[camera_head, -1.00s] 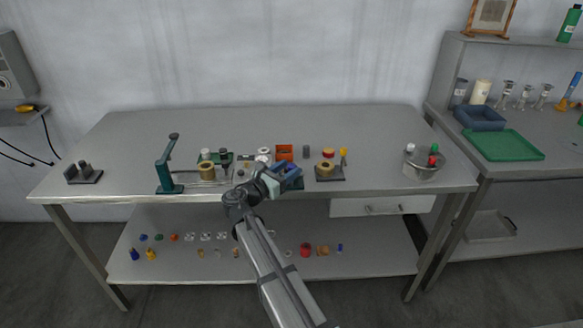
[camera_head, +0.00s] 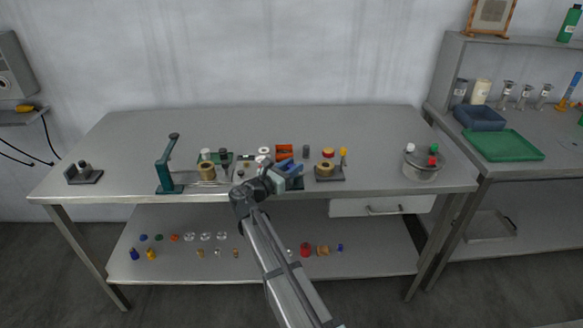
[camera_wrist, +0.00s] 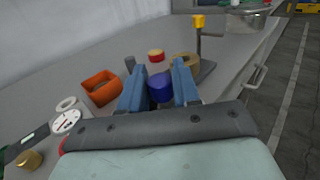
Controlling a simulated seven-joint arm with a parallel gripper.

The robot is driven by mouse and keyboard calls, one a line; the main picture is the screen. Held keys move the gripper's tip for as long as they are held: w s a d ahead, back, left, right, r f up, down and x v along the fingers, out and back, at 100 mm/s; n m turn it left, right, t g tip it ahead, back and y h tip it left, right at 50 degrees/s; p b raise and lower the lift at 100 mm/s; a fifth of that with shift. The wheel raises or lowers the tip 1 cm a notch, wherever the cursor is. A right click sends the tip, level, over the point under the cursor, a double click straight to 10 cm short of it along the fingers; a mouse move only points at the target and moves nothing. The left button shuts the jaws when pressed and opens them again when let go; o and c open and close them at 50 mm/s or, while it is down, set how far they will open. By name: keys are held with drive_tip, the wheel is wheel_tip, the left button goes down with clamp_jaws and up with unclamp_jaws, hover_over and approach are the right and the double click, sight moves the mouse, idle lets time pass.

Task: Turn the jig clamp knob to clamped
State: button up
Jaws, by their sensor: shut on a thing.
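In the wrist view, a dark blue round piece (camera_wrist: 160,88) sits between the two blue fingers of my gripper (camera_wrist: 159,76), which are shut on it. What lies under it is hidden. In the head view, my gripper (camera_head: 291,169) is over the front middle of the bench, left of a dark jig-like fixture (camera_head: 329,177) with a brass ring (camera_head: 325,167) and a yellow-topped post (camera_head: 343,153). The same yellow top (camera_wrist: 198,20) and ring (camera_wrist: 186,60) stand beyond my right finger in the wrist view. No marking for clamped can be read.
An orange open box (camera_wrist: 101,87) and a white dial (camera_wrist: 66,122) lie left of my fingers. A red-topped round piece (camera_wrist: 156,55) stands just beyond. A green lever press (camera_head: 168,172) is further left and a metal pot (camera_head: 421,168) is right.

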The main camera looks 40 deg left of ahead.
drive_tip(key=shift+c, duration=0.9)
drive_tip(key=shift+d+y, duration=0.1)
drive_tip(key=shift+y, duration=0.2)
drive_tip(key=n+y, duration=0.1)
drive_tip(key=y, duration=0.1)
drive_tip(key=n+y, duration=0.2)
drive_tip(key=shift+d+g, duration=0.2)
drive_tip(key=shift+g, duration=0.1)
drive_tip(key=n+g+y, duration=0.1)
drive_tip(key=n+y, duration=0.1)
drive_tip(key=y, duration=0.1)
drive_tip(key=shift+n+g+y, duration=0.3)
drive_tip(key=shift+y, duration=0.1)
drive_tip(key=shift+a+n+g+y, duration=0.2)
drive_tip(key=shift+n+g+y, duration=1.1)
drive_tip(key=shift+y, duration=0.5)
drive_tip(key=shift+n+g+y, duration=0.3)
drive_tip(key=shift+n+y, duration=0.1)
drive_tip(key=shift+y, duration=0.1)
drive_tip(key=shift+a, duration=0.1)
